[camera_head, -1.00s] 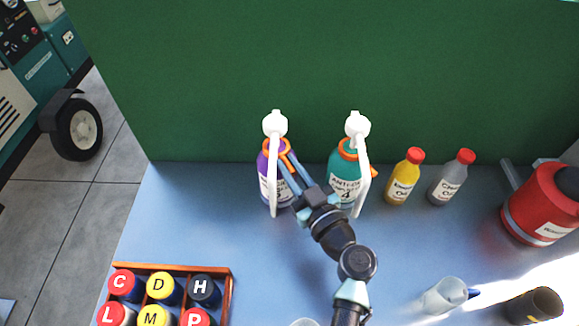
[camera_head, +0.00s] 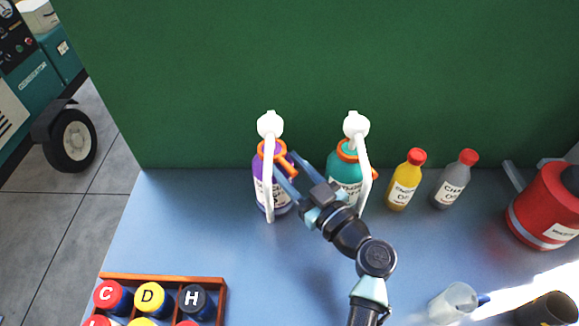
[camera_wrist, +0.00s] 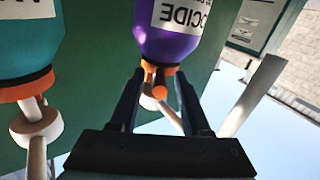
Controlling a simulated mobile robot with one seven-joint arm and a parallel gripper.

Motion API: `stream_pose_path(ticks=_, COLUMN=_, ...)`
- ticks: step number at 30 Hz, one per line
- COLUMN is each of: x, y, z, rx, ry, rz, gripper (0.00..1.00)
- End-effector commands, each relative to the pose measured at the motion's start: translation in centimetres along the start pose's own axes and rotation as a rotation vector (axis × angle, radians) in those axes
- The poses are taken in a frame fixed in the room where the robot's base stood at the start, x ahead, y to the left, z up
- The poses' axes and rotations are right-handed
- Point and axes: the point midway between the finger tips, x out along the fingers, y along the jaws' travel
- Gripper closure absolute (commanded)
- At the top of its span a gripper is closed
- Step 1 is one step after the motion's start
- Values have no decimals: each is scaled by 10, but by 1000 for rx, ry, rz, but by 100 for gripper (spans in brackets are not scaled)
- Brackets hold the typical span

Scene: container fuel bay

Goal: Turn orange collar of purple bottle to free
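The purple bottle (camera_head: 268,185) stands on the blue bench with a white pump top. Its orange collar (camera_head: 283,150) has a short lever pointing toward my gripper. My gripper (camera_head: 284,161) is open, with its fingers on either side of the lever. In the wrist view the purple bottle (camera_wrist: 178,35) appears upside down. The orange collar (camera_wrist: 158,69) and its round-ended lever show between the open fingertips (camera_wrist: 158,76), with visible gaps to both fingers. The white spout partly hides the bottle front in the head view.
A teal bottle (camera_head: 344,168) with its own orange collar and white pump stands close on the right. Yellow (camera_head: 404,184) and grey (camera_head: 454,184) bottles and a red container (camera_head: 545,208) stand farther right. A wooden crate (camera_head: 222,292) of lettered cans is front left. A green wall rises behind.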

Motion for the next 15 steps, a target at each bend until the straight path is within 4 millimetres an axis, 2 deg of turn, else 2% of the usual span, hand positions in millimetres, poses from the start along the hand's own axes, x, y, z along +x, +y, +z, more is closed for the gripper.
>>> stream_pose_path(ticks=5, x=-1, y=0, z=1, rx=1, ry=0, rz=0, gripper=53)
stream_pose_path(ticks=8, x=-9, y=0, z=2, rx=0, ry=1, rz=1, gripper=53)
stream_pose_path(ticks=11, x=-25, y=0, z=3, rx=1, ry=0, rz=3, gripper=53)
stream_pose_path(ticks=15, x=-56, y=0, z=4, rx=-1, ry=0, rz=5, gripper=53)
